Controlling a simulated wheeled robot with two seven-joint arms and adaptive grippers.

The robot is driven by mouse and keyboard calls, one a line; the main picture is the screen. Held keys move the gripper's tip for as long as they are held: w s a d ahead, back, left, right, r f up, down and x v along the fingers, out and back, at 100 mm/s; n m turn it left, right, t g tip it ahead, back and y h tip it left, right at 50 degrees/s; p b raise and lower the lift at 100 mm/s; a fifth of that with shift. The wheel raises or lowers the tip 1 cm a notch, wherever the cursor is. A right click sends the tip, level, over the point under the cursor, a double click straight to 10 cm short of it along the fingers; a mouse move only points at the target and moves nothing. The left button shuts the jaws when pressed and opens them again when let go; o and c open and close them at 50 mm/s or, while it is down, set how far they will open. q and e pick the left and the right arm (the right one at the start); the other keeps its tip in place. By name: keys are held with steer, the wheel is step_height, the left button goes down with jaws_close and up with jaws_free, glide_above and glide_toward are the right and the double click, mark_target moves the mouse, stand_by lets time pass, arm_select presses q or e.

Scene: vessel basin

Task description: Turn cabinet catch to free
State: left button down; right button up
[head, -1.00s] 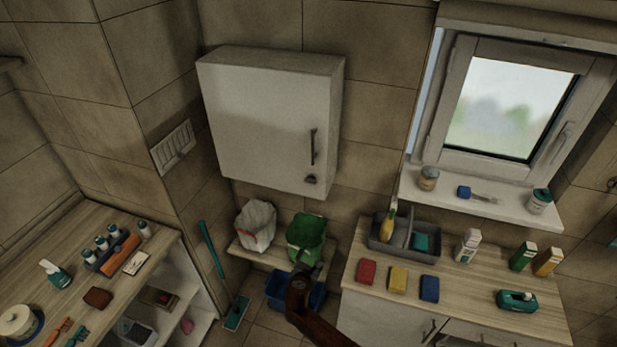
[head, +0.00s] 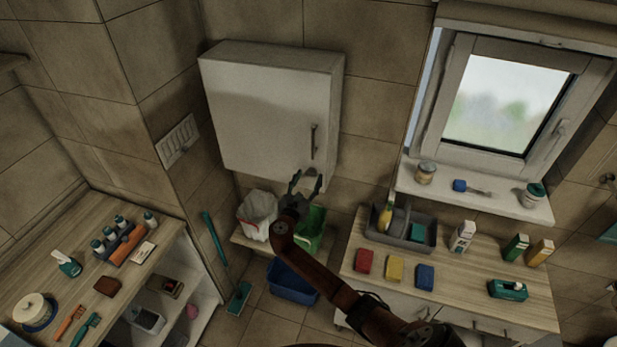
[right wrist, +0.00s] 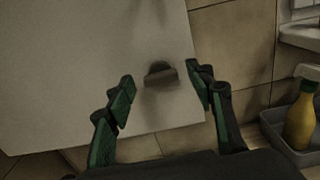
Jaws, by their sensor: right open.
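The white wall cabinet (head: 262,112) hangs shut on the tiled wall, with a dark vertical bar handle (head: 313,141) near its right edge. In the right wrist view the small dark catch (right wrist: 160,73) sits low on the cabinet door (right wrist: 95,60). It lies between and beyond my open fingers, and I see no contact. The right gripper also shows in the wrist view (right wrist: 160,85). My left gripper is not in view.
Below the cabinet, a shelf holds a white bag (head: 257,214) and a green bag (head: 311,230). A grey caddy (head: 400,229) with a yellow bottle (right wrist: 301,122) stands on the counter to the right. A window (head: 510,105) is at the upper right.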

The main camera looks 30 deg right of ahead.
steer(key=shift+w+d, duration=0.25)
steer(key=shift+d, duration=0.05)
steer(key=shift+c, duration=0.3)
steer(key=c, duration=1.1)
